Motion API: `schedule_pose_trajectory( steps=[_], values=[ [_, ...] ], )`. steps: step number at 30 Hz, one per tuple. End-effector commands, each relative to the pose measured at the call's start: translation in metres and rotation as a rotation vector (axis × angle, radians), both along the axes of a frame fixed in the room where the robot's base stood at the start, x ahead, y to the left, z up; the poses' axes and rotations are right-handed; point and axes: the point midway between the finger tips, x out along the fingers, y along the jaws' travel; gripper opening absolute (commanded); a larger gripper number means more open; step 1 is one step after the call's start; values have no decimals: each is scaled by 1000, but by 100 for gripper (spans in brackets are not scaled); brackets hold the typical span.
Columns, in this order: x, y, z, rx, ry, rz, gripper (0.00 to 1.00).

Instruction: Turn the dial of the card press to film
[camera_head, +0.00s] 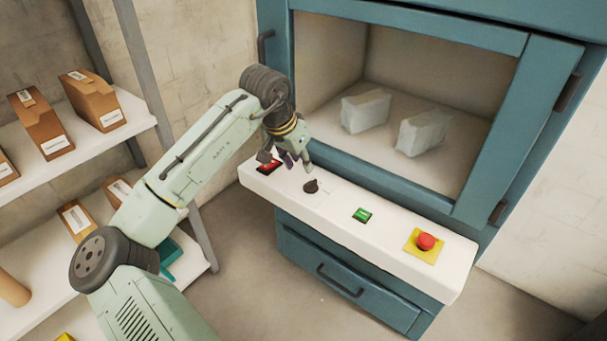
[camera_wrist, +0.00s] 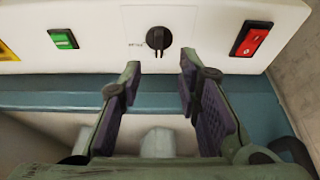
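The dial (camera_head: 311,186) is a small black rotary knob on the white control panel (camera_head: 345,212) of the blue machine. In the wrist view the dial (camera_wrist: 158,38) sits on a pale plate, its grip ridge roughly upright in the picture. A small printed mark is left of it, too small to read. My gripper (camera_head: 294,163) is above the panel near the dial, between it and the red switch. In the wrist view my gripper (camera_wrist: 160,75) has its two fingers spread, with the dial beyond the gap. The fingers look apart from the dial and hold nothing.
On the panel are a red rocker switch (camera_head: 269,164), a green switch (camera_head: 362,215) and a red emergency button (camera_head: 426,241) on yellow. Behind is a glass-fronted chamber with two pale blocks (camera_head: 366,110). A shelf with cardboard boxes (camera_head: 92,100) stands left.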

Motion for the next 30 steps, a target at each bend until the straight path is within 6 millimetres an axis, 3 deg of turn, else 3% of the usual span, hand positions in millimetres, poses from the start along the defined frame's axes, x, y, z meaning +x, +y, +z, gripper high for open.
schedule_pose_trajectory(
  steps=[9, 15, 27, 30],
  values=[
    [18, -14, -54, -1, 0, -1, 31],
    [27, -21, -78, -2, -3, -2, 31],
    [30, -22, -87, -2, -6, -1, 31],
    [30, -22, -87, -2, -6, -1, 25]
  ],
)
